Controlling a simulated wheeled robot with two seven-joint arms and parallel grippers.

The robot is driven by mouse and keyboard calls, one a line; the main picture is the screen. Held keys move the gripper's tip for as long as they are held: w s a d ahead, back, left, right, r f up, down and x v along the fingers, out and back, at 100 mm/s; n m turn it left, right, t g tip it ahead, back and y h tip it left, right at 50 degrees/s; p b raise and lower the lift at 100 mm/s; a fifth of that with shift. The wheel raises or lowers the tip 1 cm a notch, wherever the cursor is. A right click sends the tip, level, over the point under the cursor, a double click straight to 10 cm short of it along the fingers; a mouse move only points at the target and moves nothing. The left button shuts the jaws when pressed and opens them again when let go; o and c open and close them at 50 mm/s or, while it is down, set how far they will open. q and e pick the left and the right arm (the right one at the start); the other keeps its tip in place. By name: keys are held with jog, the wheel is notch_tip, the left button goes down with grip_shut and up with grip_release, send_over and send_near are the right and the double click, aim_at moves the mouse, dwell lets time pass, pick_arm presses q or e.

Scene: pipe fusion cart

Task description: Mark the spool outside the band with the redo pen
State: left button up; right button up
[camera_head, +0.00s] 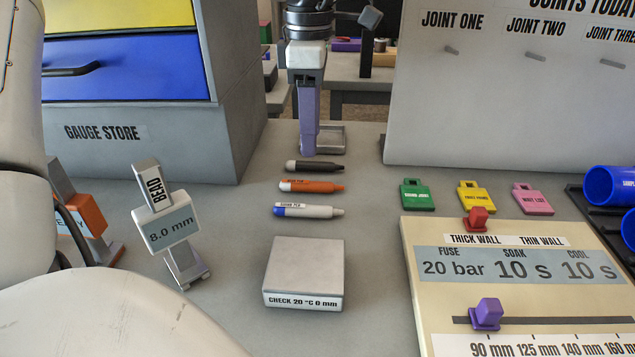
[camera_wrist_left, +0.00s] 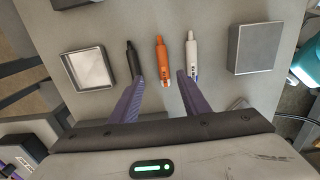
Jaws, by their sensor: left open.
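Three pens lie in a row on the grey table: a dark pen (camera_head: 315,166), an orange pen (camera_head: 312,186) and a white pen with a blue end (camera_head: 309,211). Their labels are too small to read surely, so I cannot tell which is the redo pen. My left gripper (camera_head: 308,150) points down just beyond the dark pen, open and empty. In the left wrist view its purple fingers (camera_wrist_left: 160,77) appear on either side of the orange pen (camera_wrist_left: 162,55), apart from it. Blue cylinders (camera_head: 609,180) lie at the right; I cannot tell whether one is the spool. My right gripper is out of view.
A square tray (camera_head: 331,139) stands by my left gripper. A grey check block (camera_head: 304,270) sits nearer. A bead gauge reading 8.0 mm (camera_head: 168,228) stands left. Green (camera_head: 418,196), yellow (camera_head: 477,197) and pink (camera_head: 533,200) tags lie behind a settings board (camera_head: 425,290).

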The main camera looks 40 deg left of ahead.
aim_at(312, 182)
pick_arm(q)
jog(key=f, duration=0.2)
jog(key=shift+s+f, duration=0.2)
jog(key=shift+f, duration=0.2)
jog(key=shift+d+f+b, duration=0.15)
jog(key=shift+f, duration=1.4)
jog(key=shift+d+f+b, duration=0.15)
jog(key=shift+f, duration=1.4)
jog(key=shift+c, duration=0.4)
grip_shut()
